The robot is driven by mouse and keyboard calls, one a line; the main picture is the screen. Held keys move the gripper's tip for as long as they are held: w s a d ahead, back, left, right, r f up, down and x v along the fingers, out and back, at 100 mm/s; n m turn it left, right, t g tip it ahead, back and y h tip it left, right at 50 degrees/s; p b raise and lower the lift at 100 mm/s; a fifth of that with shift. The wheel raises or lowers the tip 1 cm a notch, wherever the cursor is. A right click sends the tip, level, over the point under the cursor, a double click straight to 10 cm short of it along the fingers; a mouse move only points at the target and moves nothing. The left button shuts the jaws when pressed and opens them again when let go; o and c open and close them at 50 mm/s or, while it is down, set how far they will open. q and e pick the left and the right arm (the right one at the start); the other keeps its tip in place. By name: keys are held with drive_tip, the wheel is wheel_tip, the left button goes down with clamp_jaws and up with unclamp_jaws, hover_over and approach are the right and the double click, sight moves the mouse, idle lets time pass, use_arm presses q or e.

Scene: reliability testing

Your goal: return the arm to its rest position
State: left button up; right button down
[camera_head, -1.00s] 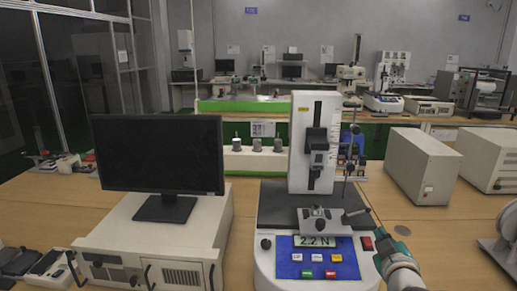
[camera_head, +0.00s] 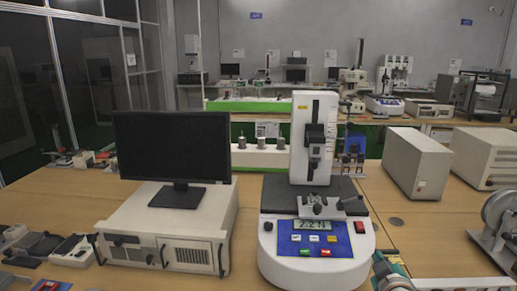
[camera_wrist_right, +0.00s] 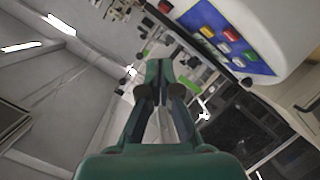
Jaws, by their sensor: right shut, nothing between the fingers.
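My right gripper (camera_head: 378,257) is low in the head view, at the front right corner of the force tester (camera_head: 312,262). It is apart from the tester's buttons. In the right wrist view its green fingers (camera_wrist_right: 158,64) are together with nothing between them. The tester has a white column, a dark plate with a small metal fixture (camera_head: 318,206), and a blue panel whose display appears to read 2.2 N. The tester's panel also shows in the wrist view (camera_wrist_right: 222,38). My left gripper is not in view.
A black monitor (camera_head: 172,145) stands on a beige instrument case (camera_head: 160,235) left of the tester. Two beige boxes (camera_head: 417,163) stand at the right. A reel device (camera_head: 497,225) is at the right edge. The wooden table (camera_head: 440,245) is clear between them.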

drive_tip(key=s+a+f+g+y, duration=0.1)
drive_tip(key=s+a+f+g, duration=0.2)
drive_tip(key=f, duration=0.6)
drive_tip(key=s+a+f+g+y, duration=0.1)
drive_tip(key=s+a+f, duration=0.25)
drive_tip(key=f, duration=0.55)
drive_tip(key=s+a+f+g+y, duration=0.2)
drive_tip(key=s+f+g, duration=0.15)
drive_tip(key=f, duration=0.55)
drive_tip(key=s+a+f+m+g+y, duration=0.1)
drive_tip(key=s+a+f+m+g, duration=0.2)
drive_tip(key=s, duration=0.7)
drive_tip(key=s+a+f+m+g+y, duration=0.2)
drive_tip(key=s+a+f+m, duration=0.3)
drive_tip(key=s, duration=0.5)
drive_tip(key=shift+a+f+g, duration=0.4)
drive_tip(key=shift+f+g, duration=0.25)
drive_tip(key=shift+f, duration=0.05)
